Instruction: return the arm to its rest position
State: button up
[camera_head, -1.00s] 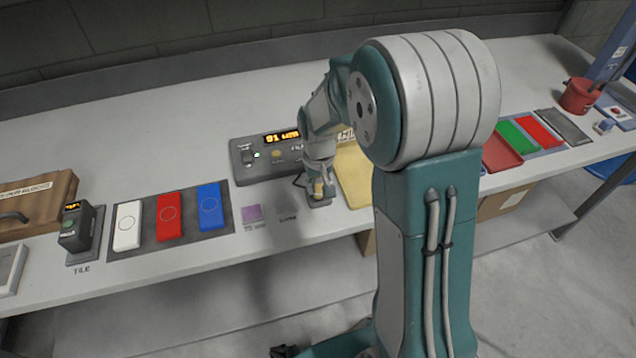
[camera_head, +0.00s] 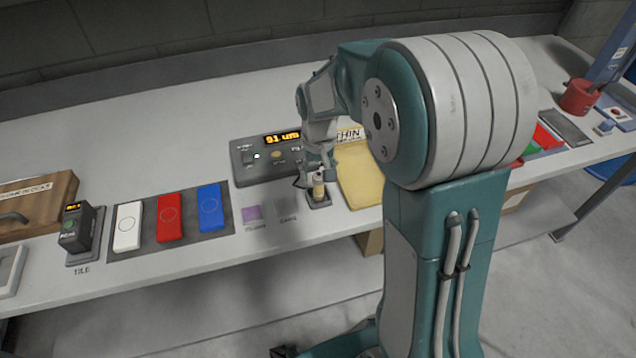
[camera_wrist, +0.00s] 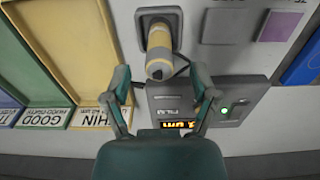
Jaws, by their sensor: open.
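My gripper (camera_head: 317,165) is open and empty above the bench, in front of the grey readout box. In the wrist view, its two fingers (camera_wrist: 162,88) are spread apart. A small yellow-and-grey cylinder (camera_wrist: 159,45) stands in a dark holder (camera_head: 318,202) just beyond the fingertips. The cylinder also shows in the head view (camera_head: 319,187) below my gripper. The fingers look clear of it. My upper arm hides part of the bench to the right.
The readout box (camera_head: 247,160) has a lit amber display and a cable to the cylinder. A yellow tray (camera_head: 362,185) lies close to the right. White, red and blue blocks (camera_head: 210,208) lie on a dark mat at left. Red pot (camera_head: 579,97) stands far right.

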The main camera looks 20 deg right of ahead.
notch_tip(320, 180, up, 7)
jog(key=shift+s+f, duration=0.1)
jog(key=s+r+t, duration=0.2)
jog(key=s+r, duration=0.2)
jog(key=s, duration=0.6)
jog(key=s+r+t, duration=0.3)
jog(key=s+r, duration=0.1)
jog(key=s, duration=0.6)
jog(key=shift+s+r+t, duration=0.15)
jog(key=shift+s+t, duration=0.15)
jog(key=shift+s, duration=0.05)
